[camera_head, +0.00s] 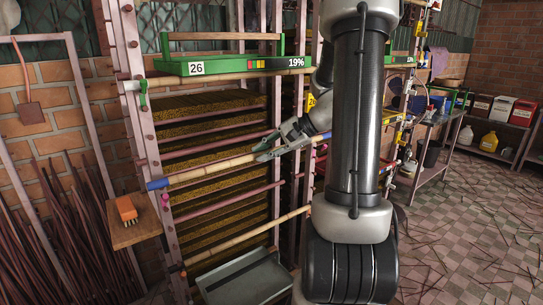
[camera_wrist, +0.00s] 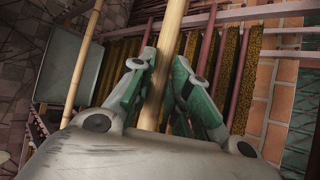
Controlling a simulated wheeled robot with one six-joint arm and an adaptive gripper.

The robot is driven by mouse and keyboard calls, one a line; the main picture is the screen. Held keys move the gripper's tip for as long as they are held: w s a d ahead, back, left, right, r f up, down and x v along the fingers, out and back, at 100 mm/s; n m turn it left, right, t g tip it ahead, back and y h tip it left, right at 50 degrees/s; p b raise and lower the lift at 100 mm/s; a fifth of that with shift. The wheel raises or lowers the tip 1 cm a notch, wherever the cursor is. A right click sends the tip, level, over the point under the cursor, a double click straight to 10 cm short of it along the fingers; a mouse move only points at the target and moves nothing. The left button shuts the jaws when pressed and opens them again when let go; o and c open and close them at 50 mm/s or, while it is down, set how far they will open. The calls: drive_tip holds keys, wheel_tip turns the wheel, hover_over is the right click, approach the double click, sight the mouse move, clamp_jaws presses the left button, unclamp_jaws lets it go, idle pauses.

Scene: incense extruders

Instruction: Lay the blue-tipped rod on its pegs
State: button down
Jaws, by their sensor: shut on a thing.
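The blue-tipped rod (camera_head: 215,172) is a pale bamboo pole with a blue left end, held across the front of the rack in the head view. A blue part also shows near its right end, beside my arm. My gripper (camera_head: 272,151) is shut on the rod, right of its middle. In the wrist view the rod (camera_wrist: 170,50) runs between the two fingers of my gripper (camera_wrist: 163,84). The rack's left post (camera_head: 145,130) carries several small pegs, some of them pink (camera_head: 165,198). I cannot tell whether the rod touches a peg. My arm hides much of the right post.
Another bamboo rod (camera_head: 245,237) crosses the rack lower down, above a grey tray (camera_head: 245,280). A green shelf with a "26" sign (camera_head: 196,68) is above. A wooden ledge with an orange brush (camera_head: 126,208) juts out at left. Dark sticks lean at far left.

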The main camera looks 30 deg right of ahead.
drive_tip(key=shift+w, duration=1)
drive_tip(key=shift+f, duration=1.95)
drive_tip(key=c, duration=0.9)
unclamp_jaws()
drive_tip(key=shift+c, duration=0.2)
drive_tip(key=s, duration=1)
drive_tip(key=shift+d, duration=0.15)
